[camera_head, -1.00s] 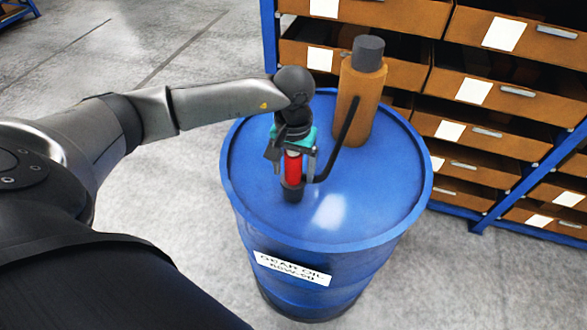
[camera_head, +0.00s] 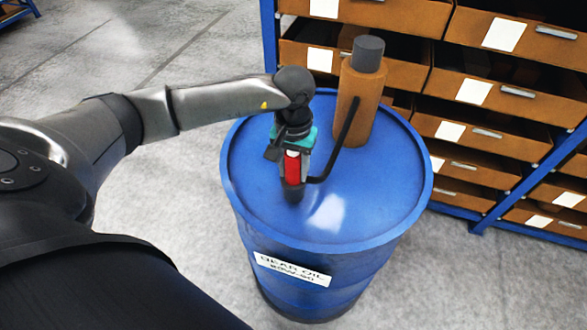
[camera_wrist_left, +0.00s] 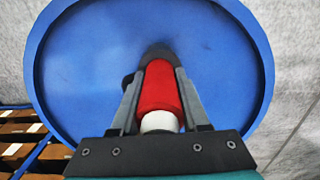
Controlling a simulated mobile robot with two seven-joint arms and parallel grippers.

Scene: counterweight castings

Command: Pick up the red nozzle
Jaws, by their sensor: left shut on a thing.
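The red nozzle (camera_head: 292,166) stands upright on the lid of the blue drum (camera_head: 250,205), its lower end in a dark holder (camera_head: 293,192). My left gripper (camera_head: 291,172) comes down from above and is shut on the nozzle. In the left wrist view the nozzle (camera_wrist_left: 159,88) lies between the two fingers (camera_wrist_left: 159,100), with a white end toward the palm. A black hose or arm (camera_head: 345,135) runs from the holder up beside the orange-brown cylinder. My right gripper is not in view.
An orange-brown cylinder with a dark cap (camera_head: 357,100) stands on the drum just behind and right of my gripper. A blue-framed shelf with several orange-brown bins (camera_head: 480,125) stands behind right.

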